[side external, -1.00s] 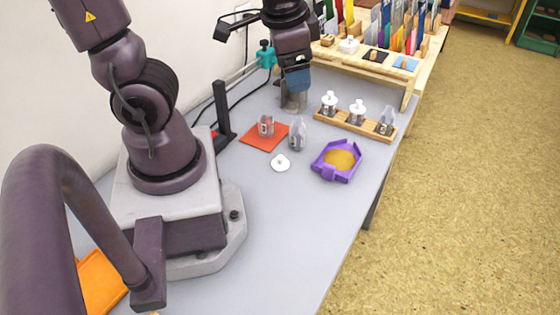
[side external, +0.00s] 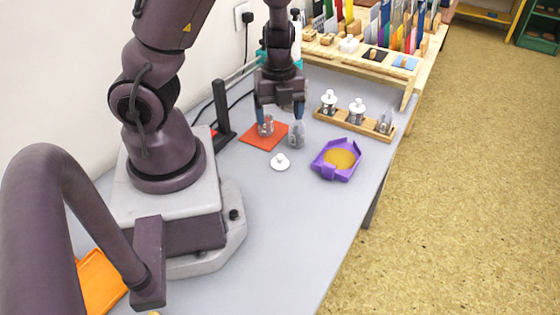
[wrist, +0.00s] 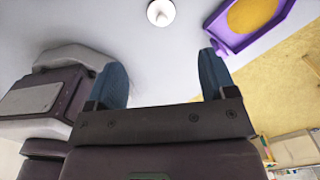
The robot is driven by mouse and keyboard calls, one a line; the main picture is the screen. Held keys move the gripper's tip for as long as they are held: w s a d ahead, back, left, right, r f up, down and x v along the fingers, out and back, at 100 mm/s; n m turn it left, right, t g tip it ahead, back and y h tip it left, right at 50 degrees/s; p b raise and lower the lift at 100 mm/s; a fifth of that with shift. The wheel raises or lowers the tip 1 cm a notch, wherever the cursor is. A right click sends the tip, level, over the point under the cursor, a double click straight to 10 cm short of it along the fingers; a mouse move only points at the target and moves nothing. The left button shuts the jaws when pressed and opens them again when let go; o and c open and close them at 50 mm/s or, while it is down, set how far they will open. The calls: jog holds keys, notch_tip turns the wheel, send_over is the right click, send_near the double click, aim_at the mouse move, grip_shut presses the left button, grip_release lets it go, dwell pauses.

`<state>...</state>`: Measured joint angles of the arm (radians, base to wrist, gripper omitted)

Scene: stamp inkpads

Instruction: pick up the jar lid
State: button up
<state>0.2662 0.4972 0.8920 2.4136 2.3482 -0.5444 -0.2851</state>
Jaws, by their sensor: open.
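The jar lid (side external: 280,162) is a small white disc with a knob, lying on the grey table in front of the red mat. In the wrist view the jar lid (wrist: 161,12) shows at the top edge, beyond and between the fingertips. My gripper (side external: 280,112) is open and empty, pointing down above the jars behind the lid. In the wrist view my gripper (wrist: 162,75) shows two blue fingers wide apart with nothing between them.
A glass jar (side external: 265,127) stands on the red mat (side external: 262,142), with another jar (side external: 297,135) beside it. A purple tray (side external: 322,168) with yellow content lies to the right. A wooden rack (side external: 340,120) holds jars behind. The table's front is clear.

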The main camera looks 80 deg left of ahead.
send_over(280, 155)
jog(key=f, duration=0.6)
jog(key=shift+a+f, duration=0.2)
jog(key=shift+f, duration=0.2)
jog(key=shift+d+f, duration=0.2)
jog(key=shift+f, duration=2.75)
jog(key=shift+c, duration=0.3)
jog(key=c, duration=0.9)
